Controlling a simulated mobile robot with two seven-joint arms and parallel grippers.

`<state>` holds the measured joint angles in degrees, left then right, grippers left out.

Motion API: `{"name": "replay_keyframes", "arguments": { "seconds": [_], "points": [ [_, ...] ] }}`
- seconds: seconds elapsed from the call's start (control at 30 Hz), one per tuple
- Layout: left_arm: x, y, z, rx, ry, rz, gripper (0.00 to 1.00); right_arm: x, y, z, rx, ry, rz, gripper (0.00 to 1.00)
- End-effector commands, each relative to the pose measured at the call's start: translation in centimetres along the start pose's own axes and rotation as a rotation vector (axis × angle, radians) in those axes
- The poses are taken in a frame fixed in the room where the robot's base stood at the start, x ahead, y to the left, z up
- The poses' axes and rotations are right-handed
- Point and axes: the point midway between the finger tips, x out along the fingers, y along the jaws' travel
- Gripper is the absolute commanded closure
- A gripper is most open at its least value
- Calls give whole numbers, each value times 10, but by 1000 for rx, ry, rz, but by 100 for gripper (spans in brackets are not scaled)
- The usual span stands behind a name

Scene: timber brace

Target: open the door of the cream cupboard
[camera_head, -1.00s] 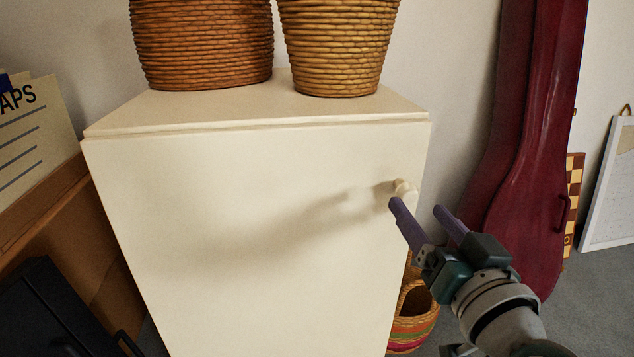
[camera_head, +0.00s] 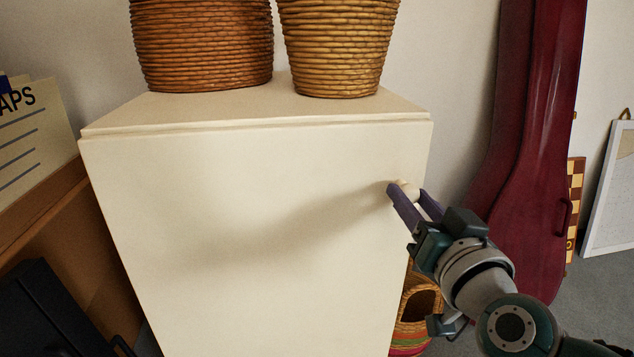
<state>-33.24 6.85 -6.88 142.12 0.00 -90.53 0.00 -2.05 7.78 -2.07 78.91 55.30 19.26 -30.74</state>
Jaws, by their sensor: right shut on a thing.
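The cream cupboard (camera_head: 300,100) stands in the middle of the view, its door (camera_head: 250,220) facing me and flush in its frame. A small round cream knob (camera_head: 408,187) is near the door's upper right corner. My right gripper (camera_head: 404,191) comes in from the lower right. Its purple fingers are shut on the knob, one on each side, and partly hide it. My left gripper is not in view.
Two wicker baskets, one brown (camera_head: 202,45) and one tan (camera_head: 338,48), stand on the cupboard. A dark red instrument case (camera_head: 525,150) leans at the right. A striped basket (camera_head: 417,308) is on the floor beside the cupboard. A black case (camera_head: 50,315) is lower left.

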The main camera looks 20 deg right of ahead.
Motion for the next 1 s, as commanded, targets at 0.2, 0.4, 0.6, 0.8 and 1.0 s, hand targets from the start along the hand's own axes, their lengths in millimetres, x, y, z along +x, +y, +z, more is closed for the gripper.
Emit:
{"name": "replay_keyframes", "arguments": {
  "seconds": [0.2, 0.4, 0.6, 0.8, 1.0],
  "points": [
    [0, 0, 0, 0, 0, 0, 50, 0, 0, 0, 0, 0, 0, 98],
    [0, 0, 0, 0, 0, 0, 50, 0, 0, 0, 0, 0, 0, 100],
    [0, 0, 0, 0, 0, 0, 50, 0, 0, 0, 0, 0, 0, 100],
    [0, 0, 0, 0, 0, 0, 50, 0, 0, 0, 0, 0, 0, 100],
    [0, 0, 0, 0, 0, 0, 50, 0, 0, 0, 0, 0, 0, 100]
  ]
}}
